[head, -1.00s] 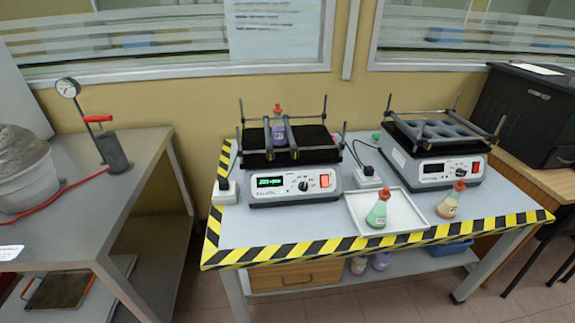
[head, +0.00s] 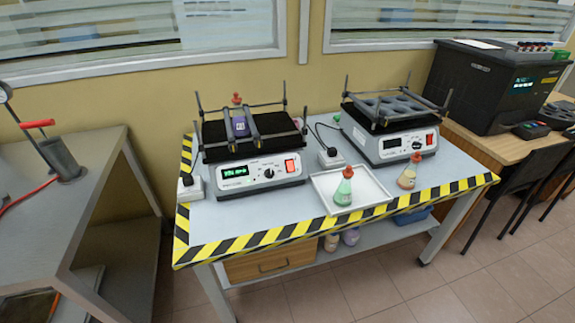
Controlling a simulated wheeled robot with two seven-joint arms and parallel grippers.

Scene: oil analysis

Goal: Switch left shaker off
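The left shaker (head: 248,174) stands on the table with yellow-black striped edges. Its green display (head: 235,172) is lit, and a black knob (head: 269,173) and a red-orange switch (head: 290,166) sit on its front panel. A flask with a purple body and red cap (head: 239,124) is held between the bars on its black platform. The right shaker (head: 392,145) stands to its right with a dark display. Neither of my grippers is in view.
A white tray (head: 377,189) holds a green flask (head: 343,188). An orange-beige flask (head: 408,172) stands to its right. A grey bench (head: 95,180) is at left and a black machine (head: 477,88) at right. Floor in front of the table is clear.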

